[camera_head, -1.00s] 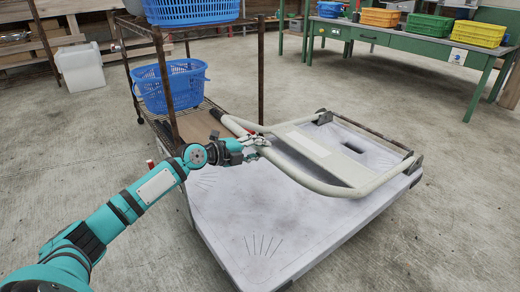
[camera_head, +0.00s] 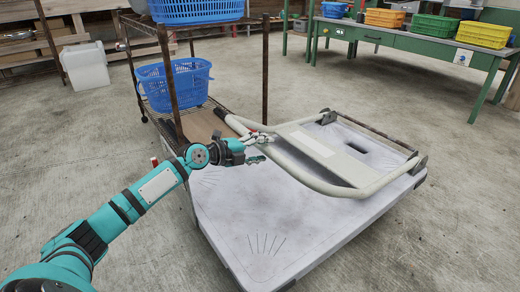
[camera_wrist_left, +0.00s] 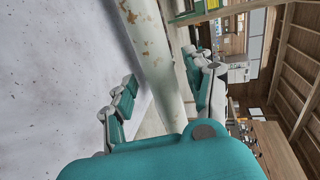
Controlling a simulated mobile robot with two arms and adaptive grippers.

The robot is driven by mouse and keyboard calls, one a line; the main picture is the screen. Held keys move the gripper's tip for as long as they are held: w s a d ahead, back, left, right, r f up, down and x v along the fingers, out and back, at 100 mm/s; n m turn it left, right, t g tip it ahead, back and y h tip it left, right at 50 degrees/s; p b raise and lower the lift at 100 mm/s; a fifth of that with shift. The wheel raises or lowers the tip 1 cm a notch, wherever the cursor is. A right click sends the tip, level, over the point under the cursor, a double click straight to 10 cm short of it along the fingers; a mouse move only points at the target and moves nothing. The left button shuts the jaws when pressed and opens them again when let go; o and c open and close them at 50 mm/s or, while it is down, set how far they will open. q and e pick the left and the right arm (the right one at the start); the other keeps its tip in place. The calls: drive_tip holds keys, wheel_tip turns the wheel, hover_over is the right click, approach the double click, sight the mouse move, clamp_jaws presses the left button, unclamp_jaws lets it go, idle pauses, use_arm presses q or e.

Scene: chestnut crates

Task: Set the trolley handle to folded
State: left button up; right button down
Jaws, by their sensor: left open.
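The trolley handle (camera_head: 330,184) is a cream tubular frame with a cross panel, hinged at the right end of the grey trolley platform (camera_head: 245,215). It lies low and nearly flat over the platform; I cannot tell whether it touches it. My left gripper (camera_head: 261,148) is open at the handle's far bar. In the left wrist view the bar (camera_wrist_left: 152,55), with worn paint, passes between the spread fingers of the left gripper (camera_wrist_left: 160,100). My right gripper is not in view.
A rusty wire rack (camera_head: 172,85) with blue baskets (camera_head: 178,88) stands close behind the platform's left end. A green workbench (camera_head: 400,42) with coloured crates is at the back right. Concrete floor is clear on the right.

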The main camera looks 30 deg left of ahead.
use_arm(q)
drive_tip(key=v, duration=1.2)
idle(0.6)
